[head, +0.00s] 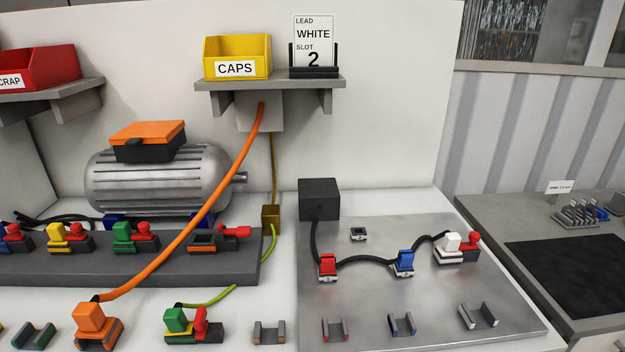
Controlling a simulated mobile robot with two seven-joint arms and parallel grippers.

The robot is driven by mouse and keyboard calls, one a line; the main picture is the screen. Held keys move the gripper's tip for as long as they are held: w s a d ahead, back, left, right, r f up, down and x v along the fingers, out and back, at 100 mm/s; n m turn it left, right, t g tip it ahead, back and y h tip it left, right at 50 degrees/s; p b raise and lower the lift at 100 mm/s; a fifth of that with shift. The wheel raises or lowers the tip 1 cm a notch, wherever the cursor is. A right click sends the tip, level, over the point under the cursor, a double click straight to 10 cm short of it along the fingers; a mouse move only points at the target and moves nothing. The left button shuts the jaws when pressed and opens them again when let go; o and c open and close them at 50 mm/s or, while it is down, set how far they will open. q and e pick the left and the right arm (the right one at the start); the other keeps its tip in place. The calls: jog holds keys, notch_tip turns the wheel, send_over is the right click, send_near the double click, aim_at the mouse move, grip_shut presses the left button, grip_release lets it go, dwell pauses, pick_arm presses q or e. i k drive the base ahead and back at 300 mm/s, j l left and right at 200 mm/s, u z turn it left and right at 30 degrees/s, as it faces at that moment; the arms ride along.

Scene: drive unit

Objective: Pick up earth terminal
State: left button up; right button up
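A green terminal block (177,320) sits at the lower middle of the head view, on the white bench. A green-yellow lead (235,292) runs from it up to a small brown box (270,217), so it looks like the earth terminal. A red piece (200,318) stands beside the green block on the same dark base (210,335). Neither of my grippers is in view, and nothing touches the terminal.
An orange plug (91,318) with a thick orange cable (205,215) stands left of it. Behind is a grey rail (150,268) with coloured terminals. An empty holder (269,333) and a metal plate (375,290) with red, blue and white connectors lie to the right.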

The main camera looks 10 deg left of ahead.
aim_at(177, 322)
jog(key=j+u, duration=0.25)
jog(key=u, duration=0.25)
jog(key=k+j+u, duration=0.1)
jog(key=j+u, duration=0.2)
jog(key=u, duration=0.15)
